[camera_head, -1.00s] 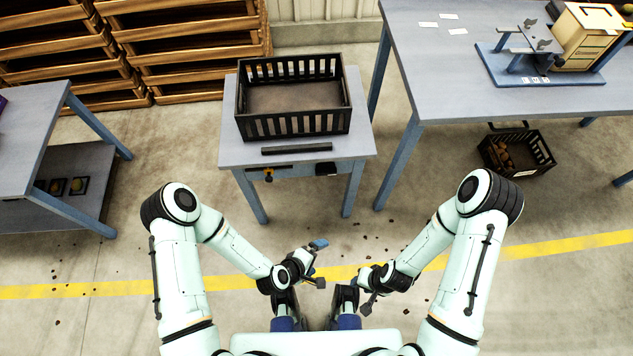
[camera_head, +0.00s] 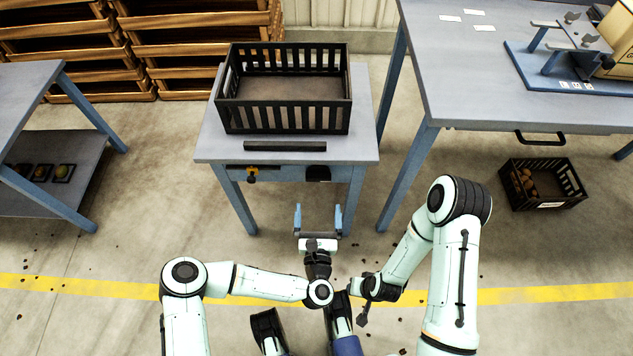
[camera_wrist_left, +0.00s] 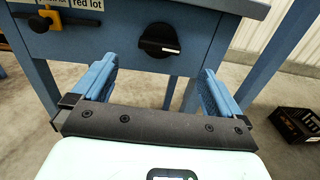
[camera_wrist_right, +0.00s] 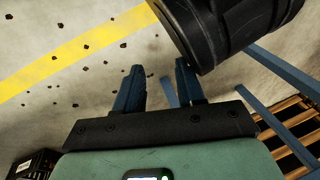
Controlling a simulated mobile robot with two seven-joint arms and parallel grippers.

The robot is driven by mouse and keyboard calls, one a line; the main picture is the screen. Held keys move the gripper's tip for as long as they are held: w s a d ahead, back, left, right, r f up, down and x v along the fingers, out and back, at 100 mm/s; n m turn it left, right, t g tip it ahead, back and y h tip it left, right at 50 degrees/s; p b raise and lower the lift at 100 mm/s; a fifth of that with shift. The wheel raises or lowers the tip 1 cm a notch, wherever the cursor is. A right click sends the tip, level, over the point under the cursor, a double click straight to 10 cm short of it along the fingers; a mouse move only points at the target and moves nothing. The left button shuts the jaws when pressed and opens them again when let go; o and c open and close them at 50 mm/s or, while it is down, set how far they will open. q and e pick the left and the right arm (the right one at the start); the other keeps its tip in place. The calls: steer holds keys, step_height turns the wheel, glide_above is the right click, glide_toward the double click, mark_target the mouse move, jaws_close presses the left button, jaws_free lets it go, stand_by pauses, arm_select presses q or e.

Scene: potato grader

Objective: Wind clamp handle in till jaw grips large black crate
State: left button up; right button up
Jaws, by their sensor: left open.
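The large black crate (camera_head: 284,117) stands upright on a small grey-topped table (camera_head: 212,148). A dark bar, likely the jaw (camera_head: 285,146), lies along the table top in front of the crate, with a narrow gap visible. On the table's front are a black knob (camera_wrist_left: 158,40) with a white mark and, further left, a yellow-and-black fitting (camera_wrist_left: 45,22); I cannot tell for certain which is the clamp handle. My left gripper (camera_head: 318,212) is open and empty, pointing at the table front, below and short of the knob. My right gripper (camera_wrist_right: 157,82) is open and empty over the floor.
A larger grey table (camera_head: 470,70) stands at the right, with a small black crate (camera_head: 543,184) on the floor below it. A shelved table (camera_head: 30,95) is at the left. Wooden crates (camera_head: 190,50) are stacked behind. Floor before the small table is clear except for crumbs.

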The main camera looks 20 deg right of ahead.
mark_target(319, 180)
arm_select(q)
steer(key=b+x, duration=0.2)
steer(key=x, duration=0.8)
steer(key=shift+w+f, duration=0.1)
steer(key=shift+w, duration=0.05)
arm_select(e)
steer(key=s+f+g, duration=0.1)
steer(key=s+f, duration=0.3)
steer(key=s, duration=0.1)
steer(key=shift+d+g, duration=0.4)
arm_select(q)
steer(key=c, duration=1)
